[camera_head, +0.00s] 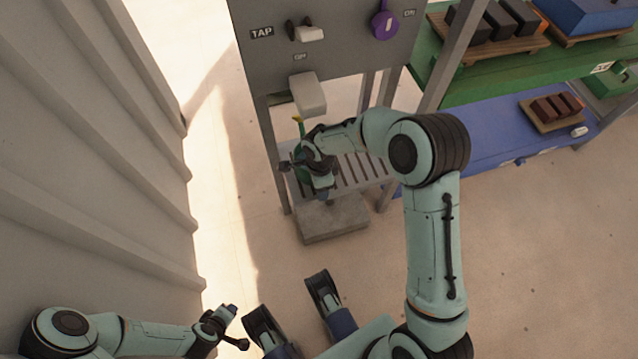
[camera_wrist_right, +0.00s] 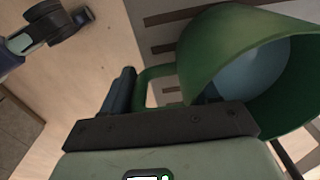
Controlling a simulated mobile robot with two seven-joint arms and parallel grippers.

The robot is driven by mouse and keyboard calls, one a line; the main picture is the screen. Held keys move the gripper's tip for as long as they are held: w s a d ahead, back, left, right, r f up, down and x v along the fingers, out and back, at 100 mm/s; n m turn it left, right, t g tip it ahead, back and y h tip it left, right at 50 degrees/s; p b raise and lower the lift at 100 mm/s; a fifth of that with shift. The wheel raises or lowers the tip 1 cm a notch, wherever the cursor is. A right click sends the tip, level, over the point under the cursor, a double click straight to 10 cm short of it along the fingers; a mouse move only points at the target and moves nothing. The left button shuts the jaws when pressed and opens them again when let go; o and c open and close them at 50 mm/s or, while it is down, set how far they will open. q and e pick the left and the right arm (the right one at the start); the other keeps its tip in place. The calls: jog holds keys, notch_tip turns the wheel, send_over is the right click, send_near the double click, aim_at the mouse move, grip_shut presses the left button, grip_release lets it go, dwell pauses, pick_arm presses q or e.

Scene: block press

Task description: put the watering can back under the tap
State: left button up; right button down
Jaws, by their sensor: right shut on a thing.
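The green watering can (camera_head: 303,174) is mostly hidden behind my right gripper in the head view. Its yellow-green upper end (camera_head: 298,122) shows just below the pale tap block (camera_head: 308,92). In the right wrist view, the can (camera_wrist_right: 215,45) is wide-mouthed with a bluish surface inside, and its handle (camera_wrist_right: 148,88) lies at my finger. My right gripper (camera_head: 308,166) is shut on the watering can, over the slatted rack (camera_head: 362,172). I cannot tell whether the can rests on the slats. My left gripper (camera_head: 236,328) is open and empty at lower left, far from the can.
The grey panel (camera_head: 340,60) carries a tap lever (camera_head: 307,34) and a purple knob (camera_head: 384,25). A concrete block (camera_head: 332,218) lies in front of the rack. Green and blue shelves (camera_head: 470,142) with dark bricks stand at right. A ribbed wall (camera_head: 90,150) is at left.

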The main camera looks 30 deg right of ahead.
jog(key=shift+r, duration=0.15)
jog(key=shift+c, duration=1.4)
grip_release()
jog(key=shift+f, duration=0.2)
pick_arm(q)
jog(key=shift+s+f, duration=0.1)
jog(key=shift+s, duration=0.05)
pick_arm(e)
jog(key=shift+r, duration=0.15)
notch_tip(320, 180, up, 12)
jog(key=p, duration=0.3)
pick_arm(q)
jog(key=s+d+r+g+h, duration=0.1)
jog(key=s+d+r, duration=0.1)
jog(key=s+r, duration=0.1)
jog(key=shift+s+d+r, duration=0.2)
jog(key=shift+s+r, duration=0.05)
jog(key=shift+s, duration=0.45)
